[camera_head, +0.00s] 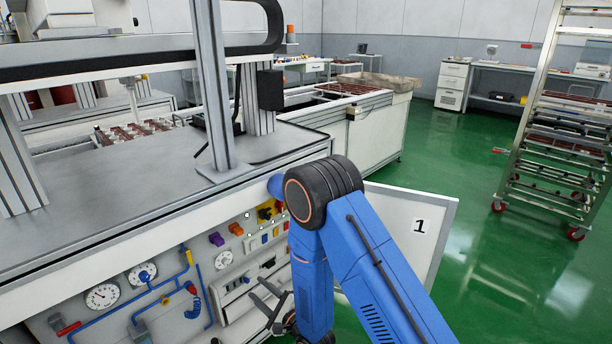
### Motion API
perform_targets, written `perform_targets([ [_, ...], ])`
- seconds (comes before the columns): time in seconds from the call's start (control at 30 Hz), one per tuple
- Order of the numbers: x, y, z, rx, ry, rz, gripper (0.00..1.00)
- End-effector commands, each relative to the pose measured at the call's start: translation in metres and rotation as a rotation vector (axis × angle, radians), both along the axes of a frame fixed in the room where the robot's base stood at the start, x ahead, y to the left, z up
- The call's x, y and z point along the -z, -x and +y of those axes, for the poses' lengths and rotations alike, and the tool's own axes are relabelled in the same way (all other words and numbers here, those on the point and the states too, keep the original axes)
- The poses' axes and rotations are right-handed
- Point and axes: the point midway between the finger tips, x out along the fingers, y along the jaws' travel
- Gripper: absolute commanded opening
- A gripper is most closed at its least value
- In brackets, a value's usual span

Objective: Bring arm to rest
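My blue arm (315,265) reaches in from the lower right, bends at a dark round joint and folds downward. My gripper (257,287) is low in the picture, in front of the control panel (235,285) on the side of the machine. Its two grey fingers point up and left and stand apart, with nothing seen between them. The wrist is partly hidden behind the blue arm link. I cannot tell how far the fingers are from the panel.
The panel bears gauges (102,296), blue pipes and coloured knobs. A wheeled metal rack (556,150) stands at the right. Green floor (455,185) is clear between the conveyor and the rack.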

Motion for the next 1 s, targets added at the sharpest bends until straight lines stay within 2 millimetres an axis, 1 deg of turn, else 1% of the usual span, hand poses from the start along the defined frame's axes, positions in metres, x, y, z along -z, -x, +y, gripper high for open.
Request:
perform_targets([
  [0.13, -0.024, -0.020, -0.014, 0.033, 0.098, -0.049, 0.39],
  [0.27, -0.048, -0.040, -0.034, 0.066, 0.227, -0.100, 0.39],
  [0.4, -0.074, -0.057, -0.059, 0.094, 0.367, -0.146, 0.39],
  [0.5, -0.092, -0.066, -0.078, 0.109, 0.468, -0.176, 0.39],
  [0.63, -0.115, -0.075, -0.106, 0.121, 0.597, -0.207, 0.39],
  [0.77, -0.137, -0.079, -0.136, 0.127, 0.724, -0.233, 0.39],
  [0.87, -0.154, -0.080, -0.159, 0.125, 0.821, -0.250, 0.39],
  [1.0, -0.177, -0.075, -0.194, 0.114, 0.954, -0.265, 0.39],
])
